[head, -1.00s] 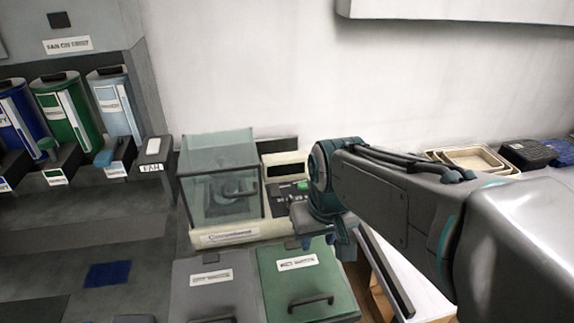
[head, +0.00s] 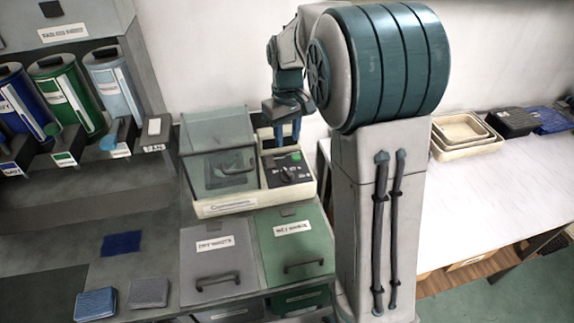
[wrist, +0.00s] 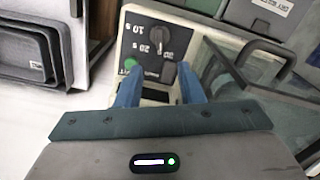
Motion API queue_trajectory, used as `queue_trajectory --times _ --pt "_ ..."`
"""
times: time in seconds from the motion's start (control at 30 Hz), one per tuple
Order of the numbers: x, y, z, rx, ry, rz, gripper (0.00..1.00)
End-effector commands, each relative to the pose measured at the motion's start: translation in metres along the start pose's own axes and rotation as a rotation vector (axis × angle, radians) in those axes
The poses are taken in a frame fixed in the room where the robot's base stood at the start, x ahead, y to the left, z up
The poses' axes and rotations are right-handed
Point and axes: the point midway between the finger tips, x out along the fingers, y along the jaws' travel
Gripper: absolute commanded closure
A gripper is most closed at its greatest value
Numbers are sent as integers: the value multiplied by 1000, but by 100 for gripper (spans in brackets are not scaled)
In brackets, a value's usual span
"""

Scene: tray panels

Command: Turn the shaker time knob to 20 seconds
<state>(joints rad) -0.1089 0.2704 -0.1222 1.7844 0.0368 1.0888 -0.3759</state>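The shaker time knob (head: 288,176) is a dark round dial on the black control panel of a cream shaker, right of its clear lid. In the wrist view the knob (wrist: 178,36) is beyond my fingertips, near "10 s" and "20 s" labels; its exact setting is too small to read. A green button (head: 296,156) is on the same panel; it also shows in the wrist view (wrist: 131,64). My gripper (head: 287,140) is above the back of the panel, pointing down. Its blue fingers are apart and empty in the wrist view (wrist: 160,90), not touching the knob.
The clear lid (head: 222,160) stands left of the panel. Grey (head: 215,262) and green (head: 292,243) handled lids are in front of the shaker. Nested cream trays (head: 462,132) sit on the white table at right. My arm stands close right of the shaker.

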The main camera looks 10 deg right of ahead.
Motion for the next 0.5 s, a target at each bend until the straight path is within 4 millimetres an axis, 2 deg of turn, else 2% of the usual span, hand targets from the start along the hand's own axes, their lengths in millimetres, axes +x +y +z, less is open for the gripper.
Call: queue_trajectory --times 0.3,0.5 --pt "67 -1 2 0 -6 -1 65" --pt "101 -1 1 1 -5 -2 65"
